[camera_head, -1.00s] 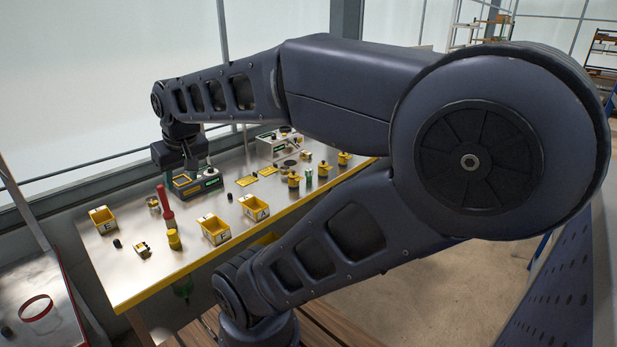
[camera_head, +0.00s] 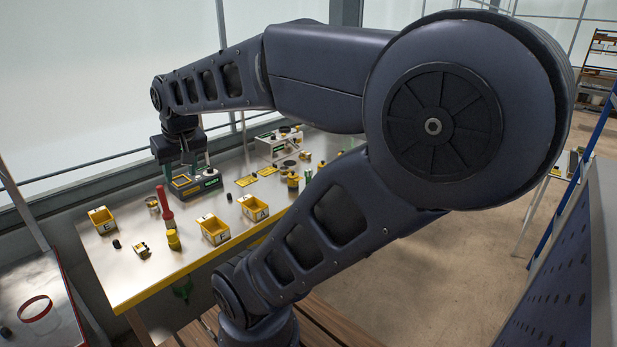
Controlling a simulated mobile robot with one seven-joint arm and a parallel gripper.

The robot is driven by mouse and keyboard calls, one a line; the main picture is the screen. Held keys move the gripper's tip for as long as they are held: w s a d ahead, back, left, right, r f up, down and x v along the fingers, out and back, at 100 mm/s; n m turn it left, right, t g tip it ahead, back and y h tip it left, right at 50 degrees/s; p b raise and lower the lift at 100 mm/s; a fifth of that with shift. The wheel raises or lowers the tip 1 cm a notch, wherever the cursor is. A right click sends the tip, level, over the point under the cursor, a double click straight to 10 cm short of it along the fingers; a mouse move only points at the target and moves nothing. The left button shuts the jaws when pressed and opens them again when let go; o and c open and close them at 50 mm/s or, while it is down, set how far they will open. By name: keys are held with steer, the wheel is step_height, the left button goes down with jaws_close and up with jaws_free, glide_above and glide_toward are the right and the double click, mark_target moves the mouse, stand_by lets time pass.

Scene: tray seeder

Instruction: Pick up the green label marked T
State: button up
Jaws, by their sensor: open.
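My gripper (camera_head: 180,164) is over the back left of the table, pointing down just above a dark device (camera_head: 192,188) with a yellow-framed top. It looks open, and I see nothing held in it. A small green plate (camera_head: 212,183) shows on the device's right front side, just right of and below my gripper. Its marking is too small to read, so I cannot tell whether it is the label marked T. My gripper hides part of the device's back.
Yellow bins (camera_head: 215,232) marked with letters stand along the front. A red-handled tool (camera_head: 165,206) stands upright left of the device. Yellow plates (camera_head: 246,181) lie to its right, before a pale box (camera_head: 274,147). My arm hides the table's right end.

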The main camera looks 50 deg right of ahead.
steer(key=w+d+m, duration=0.6)
steer(key=w+d, duration=0.6)
steer(key=w, duration=0.2)
steer(key=w+d+f+m+g+h, duration=0.1)
steer(key=w+d+f+m, duration=0.1)
steer(key=w+d, duration=0.35)
steer(key=w+d+f+m+g+h, duration=0.1)
steer(key=w+d+f+m, duration=0.15)
steer(key=d, duration=0.65)
steer(key=m+g+h, duration=0.2)
steer(key=m+g, duration=0.2)
steer(key=m, duration=0.6)
glide_toward(310, 175)
steer(key=shift+n, duration=0.25)
steer(key=f, duration=0.1)
steer(key=d+f, duration=0.1)
steer(key=f, duration=0.2)
steer(key=shift+w+d+f, duration=0.2)
steer(key=shift+w+d, duration=0.1)
steer(key=shift+d+x, duration=0.2)
steer(key=shift+x, duration=1.1)
steer(key=shift+d+x, duration=0.15)
steer(key=shift+x, duration=1.15)
steer(key=shift+s+r, duration=0.15)
steer(key=shift+c, duration=0.2)
